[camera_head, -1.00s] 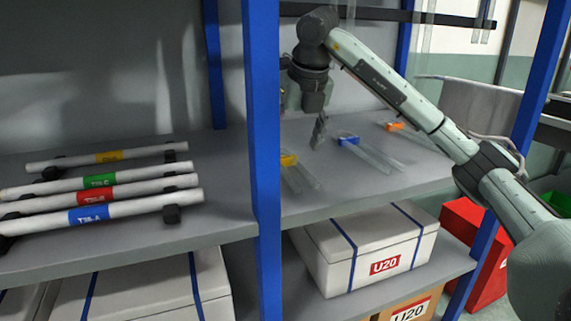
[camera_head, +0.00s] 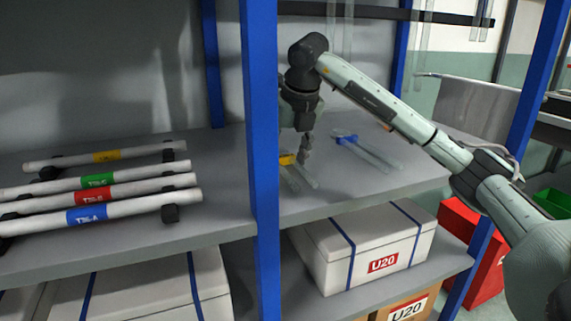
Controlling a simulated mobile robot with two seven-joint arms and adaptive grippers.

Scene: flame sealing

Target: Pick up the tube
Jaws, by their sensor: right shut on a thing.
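Clear tubes with coloured bands lie on the right shelf. The tube with the yellow band (camera_head: 287,159) is the nearest to the blue post. My right gripper (camera_head: 305,158) reaches down from above and is shut on this tube beside its yellow band; the fingertips are small and partly blend with it. The tube with the blue band (camera_head: 345,139) lies to the right of the gripper, apart from it. A tube with an orange band (camera_head: 388,127) lies farther right, mostly hidden behind my right arm. My left gripper is not in view.
A blue post (camera_head: 262,150) stands just left of the gripper. White tubes with coloured labels (camera_head: 100,212) rest on the left shelf. Clear tubes (camera_head: 347,30) hang from a dark rail above. A white U20 box (camera_head: 340,235) sits on the shelf below.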

